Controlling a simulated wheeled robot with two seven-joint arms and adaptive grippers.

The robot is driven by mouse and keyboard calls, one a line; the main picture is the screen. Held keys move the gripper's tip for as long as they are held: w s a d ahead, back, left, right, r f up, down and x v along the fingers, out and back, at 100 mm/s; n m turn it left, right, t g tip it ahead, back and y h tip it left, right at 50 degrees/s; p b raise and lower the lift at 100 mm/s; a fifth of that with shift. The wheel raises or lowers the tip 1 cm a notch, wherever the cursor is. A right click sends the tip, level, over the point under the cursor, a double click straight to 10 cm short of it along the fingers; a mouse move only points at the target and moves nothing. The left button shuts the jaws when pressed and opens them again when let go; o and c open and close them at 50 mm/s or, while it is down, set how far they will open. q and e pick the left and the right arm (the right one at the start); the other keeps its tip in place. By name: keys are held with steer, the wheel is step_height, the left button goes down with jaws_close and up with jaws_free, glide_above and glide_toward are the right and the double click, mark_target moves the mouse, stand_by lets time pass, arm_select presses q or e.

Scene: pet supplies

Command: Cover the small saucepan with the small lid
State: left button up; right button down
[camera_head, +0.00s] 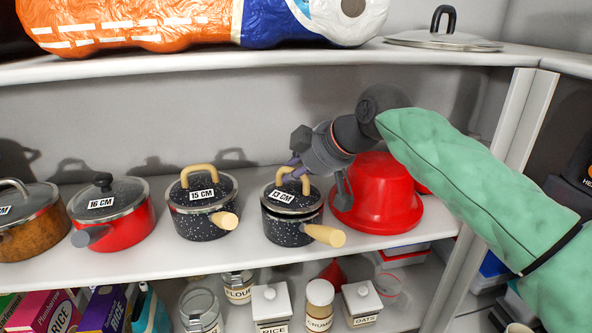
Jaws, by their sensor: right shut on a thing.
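The small saucepan (285,233) is black with white speckles and has a pale wooden side handle. It stands on the middle shelf near the front edge. The small lid (306,202), labelled 13 CM, has a looped tan handle and lies over the pan's mouth. It looks slightly tilted, with a dark band between it and the pan; I cannot tell if it rests fully on the rim. My right gripper (298,170) reaches in from the right and is shut on the lid's handle, partly hiding it. My left gripper is not in view.
A red bowl-like vessel (385,210) stands close right of the small pan, behind my gripper. A 15 CM speckled pan (195,222), a red 16 CM pan (128,228) and a brown pan (30,235) stand left. The upper shelf (250,60) is above; jars are below.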

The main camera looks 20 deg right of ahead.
steer(key=shift+f+b, duration=0.5)
stand_by(1.1)
steer(key=c, duration=1)
jaws_free()
steer(key=shift+c, duration=0.2)
steer(key=v, duration=1.2)
